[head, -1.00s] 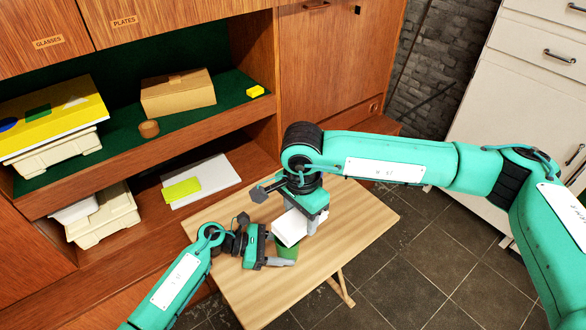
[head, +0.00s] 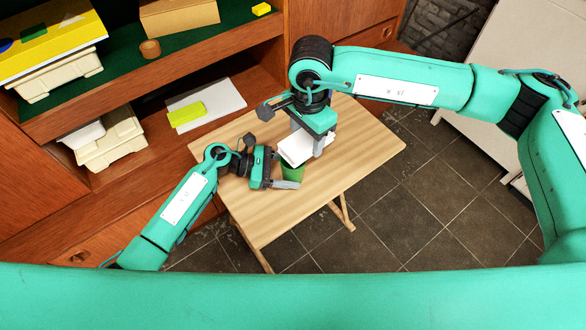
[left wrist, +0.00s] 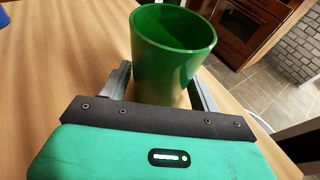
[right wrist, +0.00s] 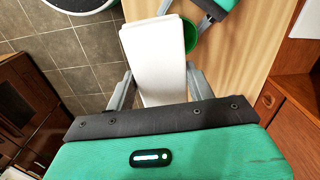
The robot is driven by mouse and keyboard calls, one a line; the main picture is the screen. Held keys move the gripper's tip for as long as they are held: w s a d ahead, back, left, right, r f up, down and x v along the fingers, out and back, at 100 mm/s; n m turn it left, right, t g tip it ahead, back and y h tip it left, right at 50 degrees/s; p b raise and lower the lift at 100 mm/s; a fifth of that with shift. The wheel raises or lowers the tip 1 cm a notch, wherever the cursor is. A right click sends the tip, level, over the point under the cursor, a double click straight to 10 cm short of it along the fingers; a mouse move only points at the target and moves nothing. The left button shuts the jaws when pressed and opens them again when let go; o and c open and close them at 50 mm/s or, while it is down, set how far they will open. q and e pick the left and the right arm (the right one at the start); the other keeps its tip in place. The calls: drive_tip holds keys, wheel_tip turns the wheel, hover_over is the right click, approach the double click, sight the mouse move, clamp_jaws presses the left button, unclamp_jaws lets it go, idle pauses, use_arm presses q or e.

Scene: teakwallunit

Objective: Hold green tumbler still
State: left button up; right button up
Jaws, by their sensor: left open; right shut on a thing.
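The green tumbler (head: 292,173) stands upright on the small wooden table, partly hidden in the head view by a white folded cloth-like thing (head: 296,150). In the left wrist view the tumbler (left wrist: 172,50) stands between the fingers of my left gripper (left wrist: 162,88), which is open around its lower part; I see down into its open top. My right gripper (head: 313,146) is shut on the white thing, which also shows in the right wrist view (right wrist: 155,55), beside and above the tumbler. The tumbler's rim (right wrist: 190,35) shows partly there.
The wooden table (head: 260,215) is clear at its front and right. Behind it is a wall unit with a cardboard box (head: 180,15), a brown ring (head: 150,48), a yellow block (head: 261,9), cream bins (head: 110,140) and a white board with a yellow-green pad (head: 187,115).

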use_arm(q)
drive_tip(key=shift+r, duration=0.6)
drive_tip(key=shift+o, duration=0.3)
drive_tip(key=o, duration=0.8)
drive_tip(key=shift+c, duration=0.2)
drive_tip(key=shift+v, duration=4.05)
